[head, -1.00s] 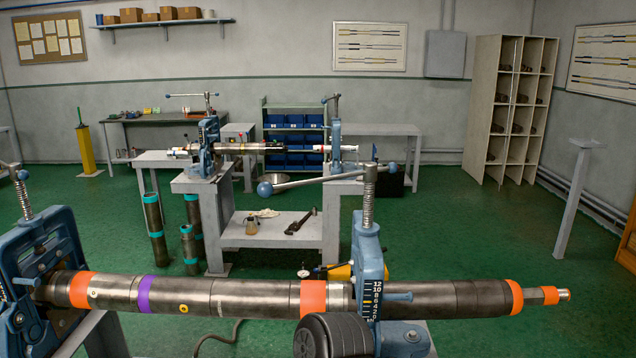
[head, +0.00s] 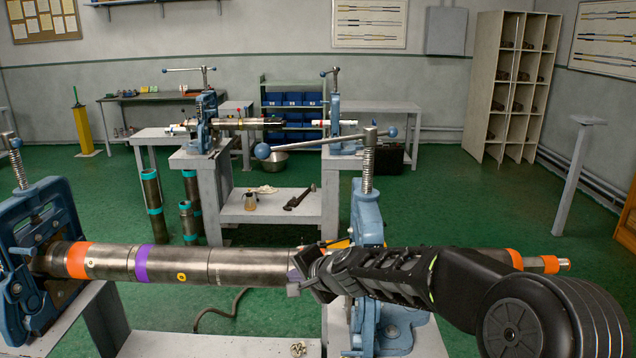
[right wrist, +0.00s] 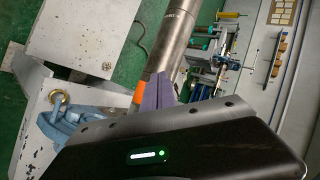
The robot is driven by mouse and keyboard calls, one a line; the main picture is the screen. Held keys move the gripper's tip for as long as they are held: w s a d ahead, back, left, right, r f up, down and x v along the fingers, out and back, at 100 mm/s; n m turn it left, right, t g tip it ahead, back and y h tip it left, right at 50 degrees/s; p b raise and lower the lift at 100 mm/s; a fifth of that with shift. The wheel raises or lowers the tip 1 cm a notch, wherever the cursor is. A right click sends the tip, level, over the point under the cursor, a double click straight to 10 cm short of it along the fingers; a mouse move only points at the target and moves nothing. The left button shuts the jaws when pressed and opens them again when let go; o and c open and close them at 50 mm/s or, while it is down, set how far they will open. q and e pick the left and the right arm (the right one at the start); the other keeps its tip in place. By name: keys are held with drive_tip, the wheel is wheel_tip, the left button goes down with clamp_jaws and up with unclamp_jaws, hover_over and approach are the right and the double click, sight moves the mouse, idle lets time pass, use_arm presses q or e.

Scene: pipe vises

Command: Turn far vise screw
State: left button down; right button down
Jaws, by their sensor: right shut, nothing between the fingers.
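In the head view, a blue near vise (head: 367,215) on the right has an upright threaded screw (head: 368,170) with a long ball-ended handle bar (head: 325,142). A second near vise (head: 55,250) stands at the left, its screw (head: 18,170) at the picture's edge. On the back bench are two smaller vises, the left one (head: 206,130) and the right one (head: 334,125), each with a screw and cross handle on top. My right gripper (head: 296,275) is shut and empty, over the near pipe, left of the near right vise and below its handle. My left gripper is out of view.
A long dark pipe (head: 232,266) with orange and purple bands lies across the near vises; my right arm hides part of it. It also shows in the right wrist view (right wrist: 172,40). Green floor (head: 460,210) is open right of the back bench (head: 228,190).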

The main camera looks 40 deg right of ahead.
drive_tip(key=s+d+r+m+t, duration=0.1)
drive_tip(key=s+d+r, duration=0.1)
drive_tip(key=r, duration=0.6)
drive_tip(key=s+d+r+m+t+h, duration=0.1)
drive_tip(key=s+d+r+t, duration=0.1)
drive_tip(key=r, duration=0.7)
drive_tip(key=s+d+r+m+t+h+b, duration=0.1)
drive_tip(key=s+d+r, duration=0.3)
drive_tip(key=r, duration=0.5)
drive_tip(key=shift+r+m+t, duration=0.2)
drive_tip(key=shift+m+t, duration=0.4)
drive_tip(key=shift+t, duration=0.1)
drive_tip(key=shift+w, duration=0.15)
drive_tip(key=w+d+p, duration=0.2)
drive_tip(key=w, duration=1.1)
drive_tip(key=shift+w+f, duration=0.25)
drive_tip(key=shift+f, duration=0.05)
